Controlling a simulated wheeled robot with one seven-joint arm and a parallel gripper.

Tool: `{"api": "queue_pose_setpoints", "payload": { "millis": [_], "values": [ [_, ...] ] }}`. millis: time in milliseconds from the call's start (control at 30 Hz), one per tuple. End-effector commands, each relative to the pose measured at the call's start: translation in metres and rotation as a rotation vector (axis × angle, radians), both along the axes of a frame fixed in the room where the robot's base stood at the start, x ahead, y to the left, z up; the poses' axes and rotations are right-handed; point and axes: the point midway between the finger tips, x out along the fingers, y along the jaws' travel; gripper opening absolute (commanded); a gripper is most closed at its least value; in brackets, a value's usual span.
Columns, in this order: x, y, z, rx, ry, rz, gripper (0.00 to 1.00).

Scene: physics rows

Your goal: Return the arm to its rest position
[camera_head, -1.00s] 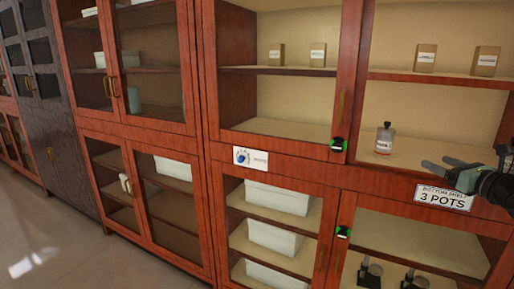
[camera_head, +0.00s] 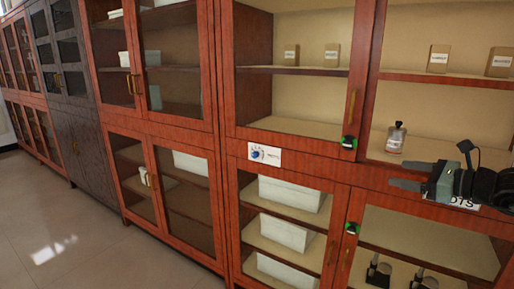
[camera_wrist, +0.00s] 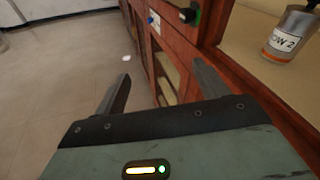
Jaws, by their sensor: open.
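My gripper (camera_head: 410,174) is in the right part of the head view, in front of the cabinet and over part of a label plate. Its fingers point left and are spread, with nothing between them. In the wrist view my gripper (camera_wrist: 160,88) shows two parted fingers with floor and cabinet front beyond. A small labelled bottle (camera_head: 396,138) stands on the cabinet shelf just above and behind the gripper, apart from it. The bottle also shows at the upper right of the wrist view (camera_wrist: 290,35).
A red-brown cabinet (camera_head: 225,130) with glass doors runs along the wall. Small boxes (camera_head: 438,58) stand on an upper shelf, white bins (camera_head: 290,194) on lower shelves. Green-lit latches (camera_head: 349,143) sit on the door frames. Open floor (camera_head: 60,230) lies at left.

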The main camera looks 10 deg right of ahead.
Motion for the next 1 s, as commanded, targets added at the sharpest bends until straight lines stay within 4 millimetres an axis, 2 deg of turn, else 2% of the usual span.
{"api": "queue_pose_setpoints", "payload": {
  "millis": [33,167,200,267,300,433,533,700,833,1000],
  "values": [
    [-0.003,0.028,-0.001,-0.043,0.006,0.080,0.73],
    [-0.027,0.109,-0.008,-0.199,0.017,0.351,0.73],
    [-0.040,0.136,-0.012,-0.259,0.015,0.452,0.73],
    [-0.063,0.174,-0.018,-0.358,0.005,0.610,0.73],
    [-0.080,0.197,-0.022,-0.429,-0.008,0.720,0.73],
    [-0.142,0.251,-0.037,-0.662,-0.081,1.067,0.73],
    [-0.187,0.275,-0.046,-0.843,-0.171,1.322,0.73],
    [-0.251,0.291,-0.058,-1.153,-0.402,1.728,0.73],
    [-0.283,0.291,-0.061,-1.373,-0.633,1.985,0.73],
    [-0.302,0.291,-0.059,-1.575,-0.910,2.194,0.73]
  ]
}}
